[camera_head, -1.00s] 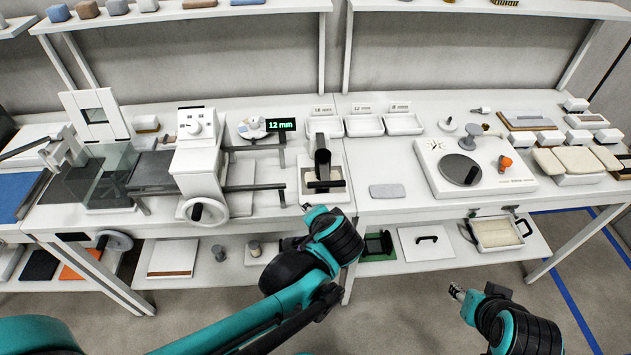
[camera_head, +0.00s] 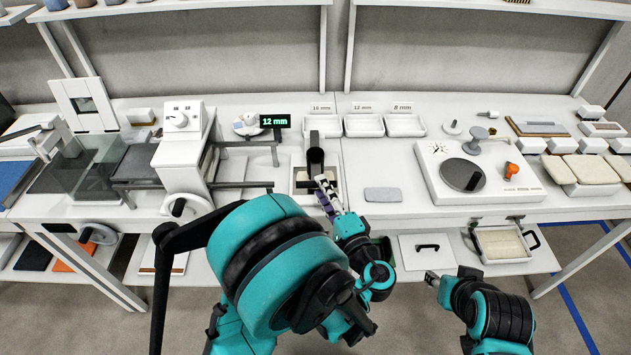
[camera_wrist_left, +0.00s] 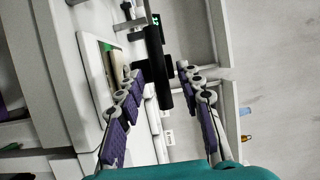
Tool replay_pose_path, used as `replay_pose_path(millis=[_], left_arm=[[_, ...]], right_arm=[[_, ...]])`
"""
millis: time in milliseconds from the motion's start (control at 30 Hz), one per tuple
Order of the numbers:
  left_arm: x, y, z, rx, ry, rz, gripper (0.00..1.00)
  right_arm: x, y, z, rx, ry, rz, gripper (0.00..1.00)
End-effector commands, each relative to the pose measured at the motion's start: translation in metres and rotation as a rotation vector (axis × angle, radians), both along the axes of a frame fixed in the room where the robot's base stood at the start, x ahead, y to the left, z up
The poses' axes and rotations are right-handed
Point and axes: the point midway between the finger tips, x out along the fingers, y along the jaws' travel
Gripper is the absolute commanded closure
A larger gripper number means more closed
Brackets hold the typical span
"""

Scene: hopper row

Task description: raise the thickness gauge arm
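The thickness gauge arm (camera_head: 315,162) is a black upright handle with a dark crossbar, standing over a small white framed tray (camera_head: 297,194) at mid-bench. In the left wrist view the black arm (camera_wrist_left: 155,60) shows between my fingers, with a gap to both. My left gripper (camera_head: 327,190) is at the tray's right front corner, close to the arm. In the left wrist view the gripper (camera_wrist_left: 159,72) is open, its purple-padded fingers spread. My right gripper (camera_head: 432,279) is low in front of the bench, away from the arm; its fingers are too small to judge.
A green display (camera_head: 275,121) reads 12 mm behind the gauge. A white machine with a handwheel (camera_head: 186,207) and rails stands left. A grey pad (camera_head: 382,194) lies right of the tray, and a white dial unit (camera_head: 480,172) stands further right. Bench around the pad is clear.

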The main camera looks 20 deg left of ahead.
Motion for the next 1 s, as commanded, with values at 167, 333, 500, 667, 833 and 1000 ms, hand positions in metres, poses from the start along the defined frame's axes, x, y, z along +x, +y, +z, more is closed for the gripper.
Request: replay_pose_path(millis=[167,333,500,667,833,1000], left_arm=[[0.021,0.018,-0.001,-0.001,0.001,0.003,0.64],[0.031,0.025,-0.001,-0.001,0.001,0.000,0.64],[0.032,0.025,0.000,-0.001,0.002,-0.001,0.64],[0.031,0.025,0.000,-0.001,0.002,-0.001,0.82],[0.031,0.025,0.000,-0.001,0.002,-0.001,1.00],[0.031,0.025,0.000,-0.001,0.002,0.000,1.00]], right_arm=[[0.000,0.000,-0.006,0.000,0.000,0.000,0.60],[0.000,0.000,-0.007,0.000,0.000,0.000,0.60],[0.000,0.000,-0.007,0.000,0.000,0.000,0.60],[0.000,0.000,-0.007,0.000,0.000,0.000,0.60],[0.000,0.000,-0.007,0.000,0.000,0.000,0.60],[0.000,0.000,-0.007,0.000,0.000,0.000,0.60]])
